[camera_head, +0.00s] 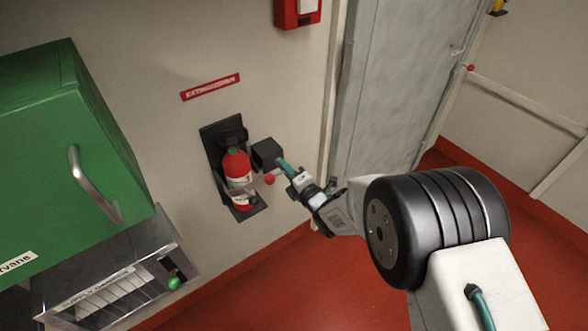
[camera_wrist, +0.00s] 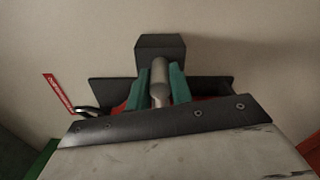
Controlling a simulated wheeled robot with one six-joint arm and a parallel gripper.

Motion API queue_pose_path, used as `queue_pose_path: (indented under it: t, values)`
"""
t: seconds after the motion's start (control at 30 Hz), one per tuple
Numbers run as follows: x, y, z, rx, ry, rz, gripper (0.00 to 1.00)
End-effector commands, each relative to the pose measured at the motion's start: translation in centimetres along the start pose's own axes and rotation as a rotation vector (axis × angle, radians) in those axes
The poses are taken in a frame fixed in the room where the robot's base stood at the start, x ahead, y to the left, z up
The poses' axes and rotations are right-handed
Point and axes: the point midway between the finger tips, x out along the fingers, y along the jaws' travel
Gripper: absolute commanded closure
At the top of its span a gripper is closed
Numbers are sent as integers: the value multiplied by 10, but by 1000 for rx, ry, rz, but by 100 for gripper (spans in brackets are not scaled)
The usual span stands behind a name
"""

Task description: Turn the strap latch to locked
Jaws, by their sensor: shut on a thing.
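A red fire extinguisher (camera_head: 238,167) stands upright in a black wall bracket (camera_head: 211,150), with a pale strap across its front. A dark box (camera_head: 266,152), seemingly the strap latch's housing, sits at the bracket's right; it also shows in the wrist view (camera_wrist: 160,46). My gripper (camera_head: 284,166) reaches it from the right. In the wrist view its teal fingers (camera_wrist: 160,82) are shut on a grey rounded latch handle (camera_wrist: 159,76) in front of the box. The fingers hide the handle in the head view, and its lock position cannot be told.
A red ball (camera_head: 269,180) shows just below the box. A green cabinet (camera_head: 60,160) with a metal handle and a slotted unit (camera_head: 110,290) stand at left. A grey door (camera_head: 390,80) is at right. Red floor (camera_head: 290,290) below is clear.

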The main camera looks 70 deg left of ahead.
Motion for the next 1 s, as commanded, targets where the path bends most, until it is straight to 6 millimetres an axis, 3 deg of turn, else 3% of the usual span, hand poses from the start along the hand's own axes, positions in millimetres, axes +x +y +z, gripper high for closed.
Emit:
queue_pose_path:
  t: [0.23, 0.27, 0.3, 0.33, 0.67, 1.0]
  values:
    - [-1, 0, 2, 2, -4, -1, 100]
    - [-1, 0, 2, 2, -4, -1, 70]
    - [-1, 0, 2, 2, -4, -1, 59]
    - [-1, 0, 2, 2, -3, -1, 57]
    - [-4, 0, 0, 2, -1, -1, 57]
    - [-58, 0, 1, 3, -1, -3, 57]
